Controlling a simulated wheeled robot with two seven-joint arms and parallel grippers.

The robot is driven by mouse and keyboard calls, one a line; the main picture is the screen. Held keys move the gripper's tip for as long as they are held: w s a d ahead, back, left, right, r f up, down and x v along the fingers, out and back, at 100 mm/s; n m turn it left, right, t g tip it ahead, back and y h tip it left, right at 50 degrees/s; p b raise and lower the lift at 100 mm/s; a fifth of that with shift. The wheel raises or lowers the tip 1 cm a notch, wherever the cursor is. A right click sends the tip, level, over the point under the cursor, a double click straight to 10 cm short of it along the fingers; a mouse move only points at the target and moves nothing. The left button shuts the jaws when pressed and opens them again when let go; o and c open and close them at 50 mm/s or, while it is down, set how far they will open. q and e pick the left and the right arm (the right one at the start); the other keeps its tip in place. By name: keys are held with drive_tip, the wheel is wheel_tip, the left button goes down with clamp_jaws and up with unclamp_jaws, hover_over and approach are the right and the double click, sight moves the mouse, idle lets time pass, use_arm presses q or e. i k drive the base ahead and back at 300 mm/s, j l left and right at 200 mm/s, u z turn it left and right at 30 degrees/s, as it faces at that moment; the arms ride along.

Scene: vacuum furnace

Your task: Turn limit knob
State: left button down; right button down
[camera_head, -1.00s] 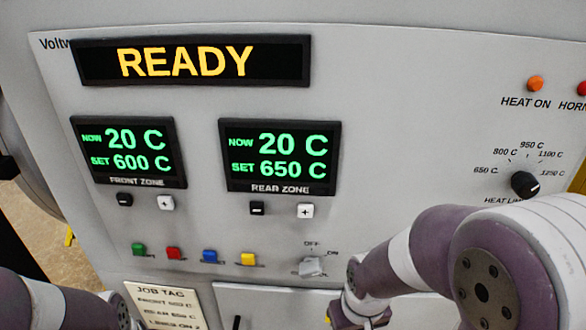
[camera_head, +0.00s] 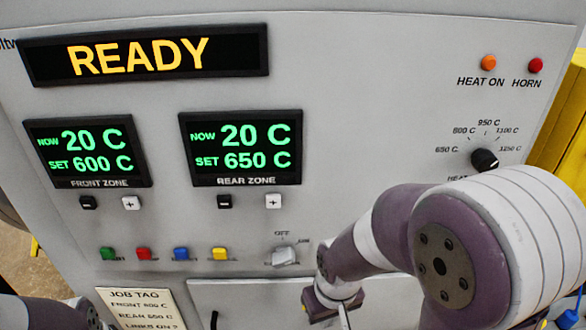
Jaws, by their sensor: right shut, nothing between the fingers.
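The limit knob (camera_head: 485,160) is a round black knob on the upper right of the grey panel. Marks from 650 C to 1250 C ring it, and its light pointer line aims to the right, toward the 1250 C side. The label under it is partly hidden by my right arm. My right gripper (camera_head: 343,315) is at the bottom edge, below and left of the knob and well apart from it. Its fingers are partly cut off by the frame; it is shut and empty. My left arm shows only at the bottom left corner; its gripper is out of view.
A grey OFF/ON switch (camera_head: 285,256) sits just above my right gripper. Several coloured buttons (camera_head: 181,254) line the lower panel. The display (camera_head: 145,55) reads READY. A job tag (camera_head: 140,305) is at the bottom. A yellow structure (camera_head: 563,130) stands at the right.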

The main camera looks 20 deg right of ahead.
sight(482, 160)
drive_tip(key=z, duration=1.85)
drive_tip(key=k+j+u, duration=0.6)
drive_tip(key=k+u, duration=0.1)
drive_tip(key=u, duration=1.1)
drive_tip(key=z, duration=0.4)
drive_tip(key=i+l+z, duration=0.1)
drive_tip(key=l+z, duration=0.2)
drive_tip(key=z, duration=0.15)
drive_tip(key=i+l+z, duration=0.1)
drive_tip(key=l+z, duration=0.15)
drive_tip(key=z, duration=0.2)
drive_tip(key=i+l+z, duration=0.15)
drive_tip(key=z, duration=0.3)
drive_tip(key=i+l+z, duration=0.15)
drive_tip(key=z, duration=0.35)
